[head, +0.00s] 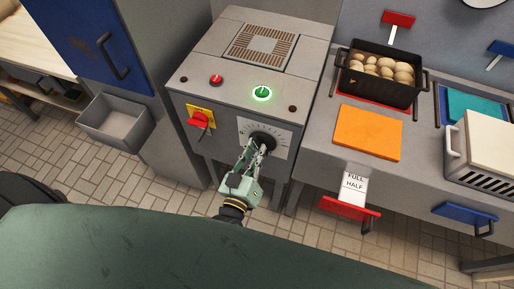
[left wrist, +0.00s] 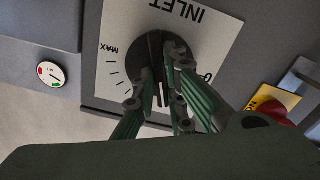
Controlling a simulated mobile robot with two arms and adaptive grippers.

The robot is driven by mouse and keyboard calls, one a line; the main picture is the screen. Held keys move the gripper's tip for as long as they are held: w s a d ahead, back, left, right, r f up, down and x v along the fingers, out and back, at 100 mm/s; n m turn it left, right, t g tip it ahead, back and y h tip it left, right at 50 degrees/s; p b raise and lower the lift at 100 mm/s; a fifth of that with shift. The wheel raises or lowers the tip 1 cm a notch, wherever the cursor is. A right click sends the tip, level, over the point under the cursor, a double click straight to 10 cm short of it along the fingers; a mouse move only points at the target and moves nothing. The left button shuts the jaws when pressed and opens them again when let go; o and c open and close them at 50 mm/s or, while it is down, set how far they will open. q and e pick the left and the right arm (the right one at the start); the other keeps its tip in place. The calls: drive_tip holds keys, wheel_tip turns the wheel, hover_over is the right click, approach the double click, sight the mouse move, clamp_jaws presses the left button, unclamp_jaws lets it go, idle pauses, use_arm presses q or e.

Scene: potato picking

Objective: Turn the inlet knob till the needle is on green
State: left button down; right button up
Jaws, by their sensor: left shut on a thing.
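The inlet knob (head: 264,142) is a black round knob on a white scale plate on the front of the grey machine. In the left wrist view the knob (left wrist: 148,58) sits on the plate marked INLET, MAX and 0. My left gripper (head: 258,148) is shut on the knob; its green fingers (left wrist: 158,82) close around the knob's grip bar. A small round white gauge (left wrist: 50,74) with red and green marks shows at the left of the left wrist view. Its needle is too small to read surely. My right gripper is not in view.
The machine top (head: 220,78) has a lit green button (head: 262,93) and a red button (head: 216,80). A red switch on a yellow plate (head: 201,111) is left of the knob. A black pot of potatoes (head: 353,90) and an orange board (head: 368,134) stand on the right counter.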

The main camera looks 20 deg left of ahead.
use_arm(q)
drive_tip(key=c, duration=1.8)
unclamp_jaws()
drive_tip(key=shift+s, duration=0.1)
drive_tip(key=s, duration=1.1)
drive_tip(key=shift+s+a, duration=0.2)
drive_tip(key=shift+s, duration=0.2)
drive_tip(key=s+f+m+g+h, duration=0.1)
drive_tip(key=s+f+m+g, duration=0.2)
drive_tip(key=f, duration=0.9)
drive_tip(key=s+f+m+g+h, duration=0.1)
drive_tip(key=s+f+m+g, duration=0.3)
drive_tip(key=f, duration=0.8)
drive_tip(key=s+a+f+g+y, duration=0.1)
drive_tip(key=s+a+f+g, duration=0.4)
drive_tip(key=s+f, duration=0.3)
drive_tip(key=s+a+f+g+y, duration=0.1)
drive_tip(key=s+a+f+g, duration=0.3)
drive_tip(key=s+f, duration=0.4)
drive_tip(key=s+g, duration=0.1)
drive_tip(key=s, duration=0.1)
drive_tip(key=shift+s+a+f+y, duration=0.15)
drive_tip(key=shift+s+a+y, duration=0.15)
drive_tip(key=shift+a, duration=0.1)
